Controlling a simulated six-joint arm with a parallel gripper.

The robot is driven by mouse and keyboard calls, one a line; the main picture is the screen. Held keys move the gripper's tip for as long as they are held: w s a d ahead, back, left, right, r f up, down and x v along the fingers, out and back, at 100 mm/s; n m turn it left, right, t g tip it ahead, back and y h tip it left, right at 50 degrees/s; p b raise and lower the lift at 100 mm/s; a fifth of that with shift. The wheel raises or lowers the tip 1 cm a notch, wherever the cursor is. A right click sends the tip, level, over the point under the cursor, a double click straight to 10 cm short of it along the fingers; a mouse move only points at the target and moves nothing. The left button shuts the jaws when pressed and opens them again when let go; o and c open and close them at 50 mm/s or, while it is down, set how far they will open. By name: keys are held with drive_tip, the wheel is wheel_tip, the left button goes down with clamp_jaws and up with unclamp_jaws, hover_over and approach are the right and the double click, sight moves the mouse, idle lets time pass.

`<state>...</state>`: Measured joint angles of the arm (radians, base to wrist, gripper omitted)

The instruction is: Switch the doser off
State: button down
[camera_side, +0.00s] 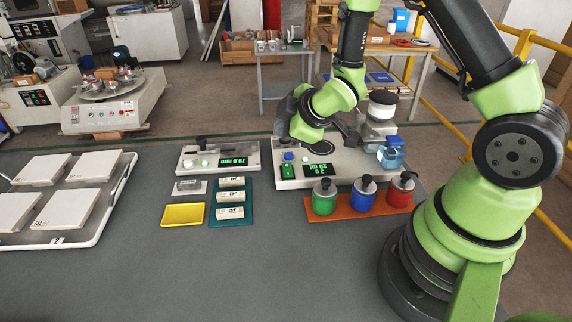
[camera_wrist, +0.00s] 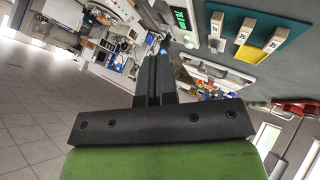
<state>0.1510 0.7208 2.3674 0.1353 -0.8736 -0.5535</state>
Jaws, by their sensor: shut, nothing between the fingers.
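The doser (camera_side: 345,178) is the pale bench unit at the back middle, with a hopper (camera_side: 382,107) above its right end. Its display (camera_side: 319,170) is lit with green digits. A green switch (camera_side: 288,172) sits at its front left, with a blue knob (camera_side: 288,156) behind it. The switch's position is too small to read. My gripper (camera_side: 284,118) is above the doser's back left, apart from the switch, and points left and away. In the wrist view my gripper (camera_wrist: 154,70) shows shut and empty, its dark fingers together.
Green, blue and red jars stand on an orange mat (camera_side: 345,213) in front of the doser. A second unit with a green display (camera_side: 205,163) stands left of it. A teal tray (camera_side: 245,220) holds white blocks beside a yellow tray (camera_side: 182,215). The front table is clear.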

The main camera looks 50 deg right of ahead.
sight(285, 167)
drive_tip(key=shift+f, duration=2.85)
drive_tip(key=shift+f, duration=0.15)
drive_tip(key=shift+f, duration=0.25)
drive_tip(key=shift+r, duration=0.15)
drive_tip(key=shift+r, duration=0.3)
drive_tip(key=shift+r, duration=2.5)
